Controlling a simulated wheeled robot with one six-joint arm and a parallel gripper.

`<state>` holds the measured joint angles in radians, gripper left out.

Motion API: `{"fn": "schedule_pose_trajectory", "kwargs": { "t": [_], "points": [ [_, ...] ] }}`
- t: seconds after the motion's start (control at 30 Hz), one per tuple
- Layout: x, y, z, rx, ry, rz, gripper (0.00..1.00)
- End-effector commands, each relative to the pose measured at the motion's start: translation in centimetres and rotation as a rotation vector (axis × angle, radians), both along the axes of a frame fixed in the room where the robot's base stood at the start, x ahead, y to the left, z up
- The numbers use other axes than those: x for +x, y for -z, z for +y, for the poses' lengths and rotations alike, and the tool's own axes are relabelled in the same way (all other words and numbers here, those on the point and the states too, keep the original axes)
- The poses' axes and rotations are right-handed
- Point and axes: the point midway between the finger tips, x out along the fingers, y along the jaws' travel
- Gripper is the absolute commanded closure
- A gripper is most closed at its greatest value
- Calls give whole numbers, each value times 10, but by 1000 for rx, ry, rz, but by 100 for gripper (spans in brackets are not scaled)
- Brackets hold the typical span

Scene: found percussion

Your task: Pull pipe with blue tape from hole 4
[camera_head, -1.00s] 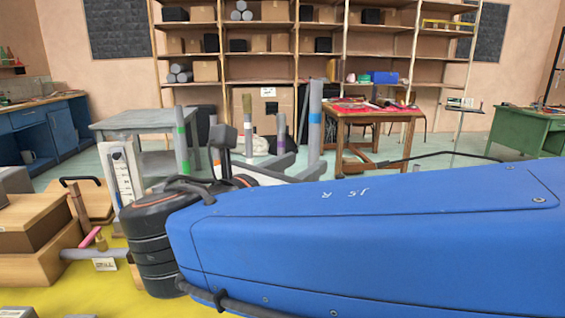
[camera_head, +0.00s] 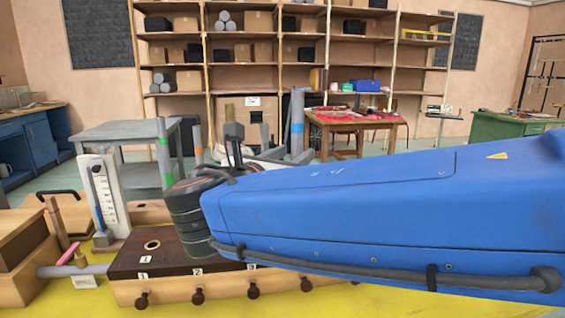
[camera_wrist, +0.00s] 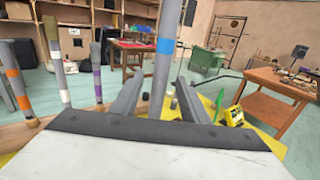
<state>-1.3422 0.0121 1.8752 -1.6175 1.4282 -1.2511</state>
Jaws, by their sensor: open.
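The grey pipe with blue tape (camera_head: 297,127) stands upright beyond my arm in the head view. In the wrist view the same pipe (camera_wrist: 166,45) rises between my two fingers; I cannot tell whether either finger touches it. My gripper (camera_wrist: 159,76) is open, its fingers on either side of the pipe in the picture. The dark-topped wooden box (camera_head: 125,264) carries labels 1, 2 and 3, with an empty hole at 1. My arm covers the rest of the box, so hole 4 and the pipe's foot are hidden.
A purple-taped pipe (camera_wrist: 97,70) stands left of my fingers. A white upright gauge (camera_head: 104,195) is on the yellow surface. A wooden table (camera_wrist: 272,84) is at right.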

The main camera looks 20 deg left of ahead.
Motion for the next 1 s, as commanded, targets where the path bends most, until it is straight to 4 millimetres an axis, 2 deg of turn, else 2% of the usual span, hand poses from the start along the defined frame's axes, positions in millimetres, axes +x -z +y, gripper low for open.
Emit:
{"fn": "schedule_pose_trajectory", "kwargs": {
  "t": [0.2,0.4,0.6,0.87,1.0],
  "points": [
    [35,0,-3,0,3,-1,59],
    [56,0,-5,0,2,0,59],
    [64,0,-5,0,0,0,59],
    [64,0,-5,0,0,0,59],
    [64,0,-5,0,0,0,93]
  ]
}}
